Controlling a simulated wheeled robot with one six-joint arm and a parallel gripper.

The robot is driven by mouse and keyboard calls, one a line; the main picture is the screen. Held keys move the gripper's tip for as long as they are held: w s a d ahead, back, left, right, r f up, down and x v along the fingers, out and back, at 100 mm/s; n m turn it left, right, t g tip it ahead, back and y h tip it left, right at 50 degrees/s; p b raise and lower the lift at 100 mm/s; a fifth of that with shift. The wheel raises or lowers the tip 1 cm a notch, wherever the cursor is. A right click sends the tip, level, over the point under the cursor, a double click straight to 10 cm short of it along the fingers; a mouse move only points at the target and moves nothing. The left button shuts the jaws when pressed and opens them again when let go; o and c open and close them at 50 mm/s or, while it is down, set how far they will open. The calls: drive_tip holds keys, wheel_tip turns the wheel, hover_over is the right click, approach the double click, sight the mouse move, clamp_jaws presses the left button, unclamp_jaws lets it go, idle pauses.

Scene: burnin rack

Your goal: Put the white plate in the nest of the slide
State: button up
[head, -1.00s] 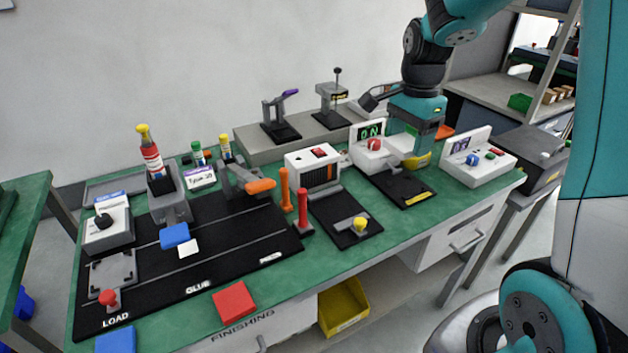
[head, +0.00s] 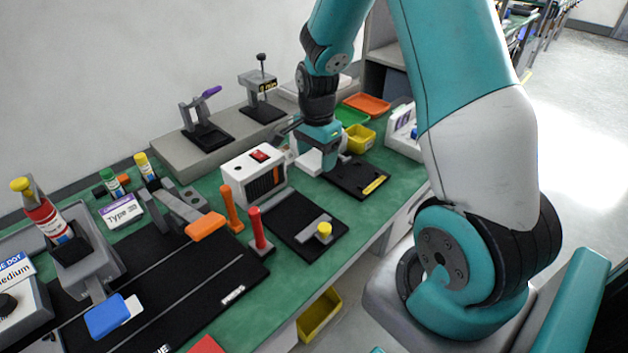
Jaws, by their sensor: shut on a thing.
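My gripper (head: 329,165) points down at the back part of a black base with a yellow label (head: 358,178), in front of a white unit (head: 304,160). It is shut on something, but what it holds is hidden. A small flat white piece (head: 133,306) lies by a blue block (head: 106,317) on the black track (head: 200,295) at the lower left; I cannot tell whether it is the task's white plate. I cannot make out a nest in the current view. Another black base, with a grey bar and yellow knob (head: 324,231), lies left of my gripper.
A white box with a red switch (head: 254,172) stands left of my gripper. Orange (head: 231,207) and red (head: 258,232) posts stand nearer. A yellow bin (head: 360,140), green tray (head: 349,116) and orange tray (head: 367,104) are behind. A grey shelf (head: 180,150) runs along the wall.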

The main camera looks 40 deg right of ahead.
sight(317, 188)
wheel_tip(317, 188, down, 8)
drive_tip(key=shift+r, duration=0.2)
drive_tip(key=shift+f, duration=0.15)
drive_tip(key=o, duration=0.9)
